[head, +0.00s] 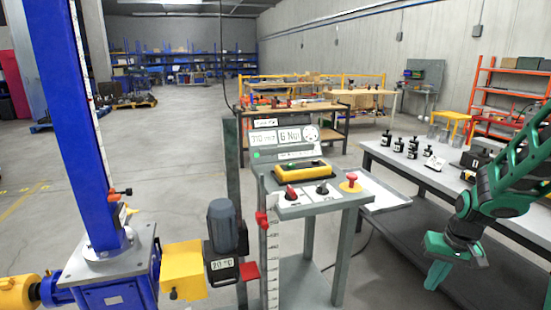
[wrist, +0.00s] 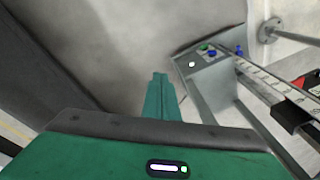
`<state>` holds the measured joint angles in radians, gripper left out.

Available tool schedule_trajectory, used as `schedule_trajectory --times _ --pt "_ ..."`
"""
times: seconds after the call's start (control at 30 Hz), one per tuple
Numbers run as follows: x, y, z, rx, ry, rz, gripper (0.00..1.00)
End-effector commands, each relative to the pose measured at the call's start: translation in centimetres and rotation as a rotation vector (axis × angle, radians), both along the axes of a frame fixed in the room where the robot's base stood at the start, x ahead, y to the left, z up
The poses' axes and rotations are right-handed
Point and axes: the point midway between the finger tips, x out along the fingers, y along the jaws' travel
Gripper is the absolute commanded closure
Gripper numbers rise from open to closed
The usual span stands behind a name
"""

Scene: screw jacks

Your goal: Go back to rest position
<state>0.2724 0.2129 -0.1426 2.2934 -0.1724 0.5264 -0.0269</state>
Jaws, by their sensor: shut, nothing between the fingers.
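My gripper (head: 437,275) is at the lower right of the head view, at the end of my green arm, beside the grey workbench and pointing down. Its fingers are together with nothing between them. In the wrist view the closed green fingers (wrist: 160,97) point away over the grey floor. The control stand (head: 325,205) is left of my gripper and apart from it. It carries a red emergency button on a yellow base (head: 351,183), a yellow pendant (head: 302,171) and a display panel (head: 283,138).
The workbench (head: 395,165) on the right holds several small black jacks (head: 412,148). A blue column (head: 72,130) with a motor (head: 222,225) and yellow block (head: 183,270) stands at left. Shelves and tables are behind. Open floor lies left of centre.

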Motion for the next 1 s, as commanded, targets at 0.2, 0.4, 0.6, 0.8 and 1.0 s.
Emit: schedule_trajectory --times 0.2,0.4,0.6,0.8,1.0 --pt "-6.3 -0.5 5.3 -0.044 0.036 -0.059 1.00" --pt "-12.5 -0.3 8.8 -0.062 0.073 -0.122 1.00" --pt "-18.9 0.4 11.1 -0.062 0.106 -0.191 1.00" --pt "-23.8 1.3 12.2 -0.049 0.131 -0.244 1.00" --pt "-25.6 1.6 12.4 -0.041 0.144 -0.265 1.00"
